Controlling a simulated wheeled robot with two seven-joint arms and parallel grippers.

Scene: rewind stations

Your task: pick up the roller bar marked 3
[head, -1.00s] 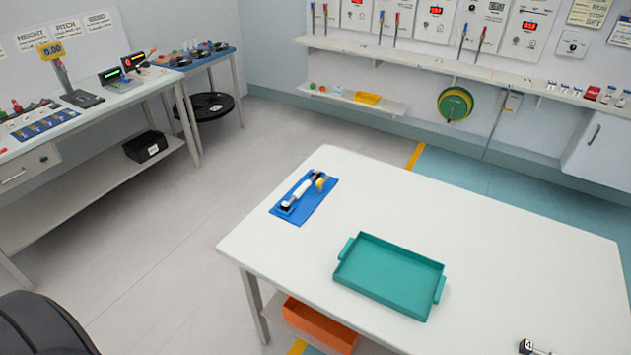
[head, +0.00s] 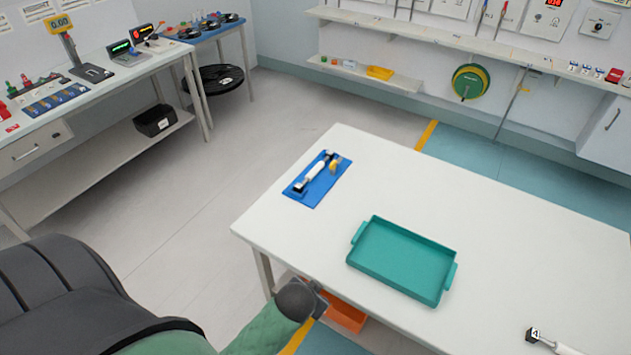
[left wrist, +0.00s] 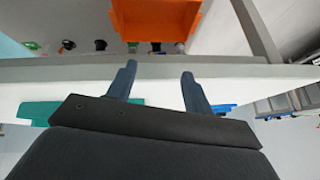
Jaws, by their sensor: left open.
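A roller bar (head: 316,172), white with black ends, lies on a blue mat (head: 299,194) at the table's far left corner; I cannot read a number on it. A second white bar (head: 564,348) with a black end block lies at the lower right, cut off by the frame; its small white mark looks like a 4. My left gripper (head: 318,296) is beside the table's front left edge, apart from both bars. The left wrist view shows its two fingers (left wrist: 158,70) spread and empty. My right gripper is out of view.
A teal tray (head: 352,262) sits empty mid-table. An orange bin (head: 345,316) is below the table, near my left gripper. A yellow piece (head: 336,164) lies beside the bar on the mat. The tabletop between mat and tray is clear.

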